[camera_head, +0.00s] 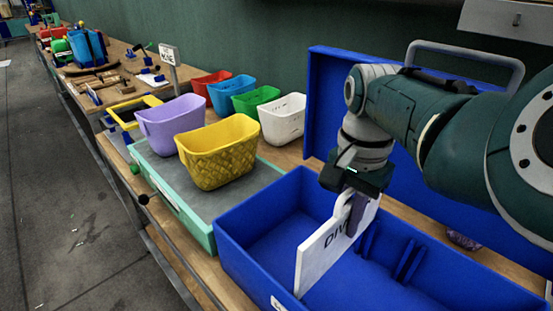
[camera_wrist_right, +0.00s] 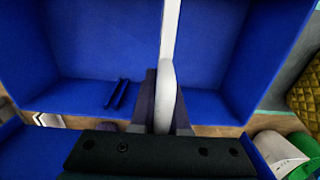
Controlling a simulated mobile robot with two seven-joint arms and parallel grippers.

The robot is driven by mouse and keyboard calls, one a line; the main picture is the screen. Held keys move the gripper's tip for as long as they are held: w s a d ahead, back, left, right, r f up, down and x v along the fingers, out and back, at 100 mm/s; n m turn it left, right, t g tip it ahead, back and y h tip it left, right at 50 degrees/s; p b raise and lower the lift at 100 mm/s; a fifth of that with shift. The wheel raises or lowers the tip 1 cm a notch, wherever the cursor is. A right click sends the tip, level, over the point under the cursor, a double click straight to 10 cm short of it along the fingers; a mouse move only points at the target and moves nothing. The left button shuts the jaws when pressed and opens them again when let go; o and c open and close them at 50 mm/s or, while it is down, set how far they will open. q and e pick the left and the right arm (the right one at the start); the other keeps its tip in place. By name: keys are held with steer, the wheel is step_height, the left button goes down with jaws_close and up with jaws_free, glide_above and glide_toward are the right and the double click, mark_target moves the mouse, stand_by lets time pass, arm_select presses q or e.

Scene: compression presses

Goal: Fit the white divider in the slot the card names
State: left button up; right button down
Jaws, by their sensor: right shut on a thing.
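My right gripper (camera_head: 352,212) is shut on the white divider (camera_head: 322,255), a flat upright panel with dark lettering starting "DI". It holds the divider by its handle over the open blue box (camera_head: 250,225). The divider's lower edge lies in front of the box interior; I cannot tell whether it touches the floor. Raised slot ribs (camera_head: 409,262) stand on the box's inner wall, right of the divider. In the right wrist view the divider (camera_wrist_right: 170,35) shows edge-on between the fingers (camera_wrist_right: 163,100), with ribs (camera_wrist_right: 118,93) to its left. No readable card naming a slot shows. My left gripper is out of view.
The box's blue lid (camera_head: 325,95) stands open behind. A teal-edged grey platform (camera_head: 200,195) left of the box holds a yellow basket (camera_head: 217,152) and a purple basket (camera_head: 170,122). Red, blue, green and white bins (camera_head: 283,118) stand behind. A small sign (camera_head: 168,54) stands further back.

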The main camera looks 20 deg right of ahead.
mark_target(338, 257)
steer(key=shift+f+b, duration=0.55)
steer(key=shift+f, duration=0.1)
steer(key=shift+f+b, duration=1)
steer(key=shift+f, duration=0.15)
steer(key=shift+f+b, duration=0.9)
steer(key=shift+f, duration=0.15)
steer(key=shift+f+b, duration=1.3)
steer(key=shift+f, duration=0.15)
steer(key=shift+f+b, duration=0.65)
steer(key=shift+f, duration=0.1)
steer(key=shift+f+b, duration=0.95)
steer(key=shift+f, duration=0.05)
steer(key=c, duration=0.8)
jaws_free()
steer(key=shift+c, duration=0.2)
